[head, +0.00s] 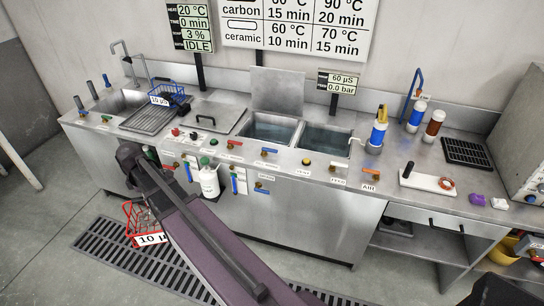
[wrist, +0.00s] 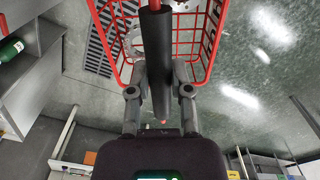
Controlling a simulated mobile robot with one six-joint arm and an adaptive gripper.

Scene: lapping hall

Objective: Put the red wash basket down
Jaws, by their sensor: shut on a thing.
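The red wash basket (head: 131,217) is a wire basket with a white "10 µ" tag. In the head view it shows low in front of the steel bench, above the floor grating, partly hidden by my arm. In the wrist view the basket (wrist: 209,45) fills the top, with toothed metal discs (wrist: 133,40) inside. My gripper (wrist: 160,78) is shut on the dark grip of its handle. In the head view my arm hides the fingers.
A blue wire basket (head: 178,92) sits on the ribbed drainboard (head: 148,120) at the left of the bench. Two open water tanks (head: 325,140) are in the middle, beside a closed steel lid (head: 212,118). Bottles (head: 414,118) stand to the right. A white bottle (head: 209,182) hangs at the bench front.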

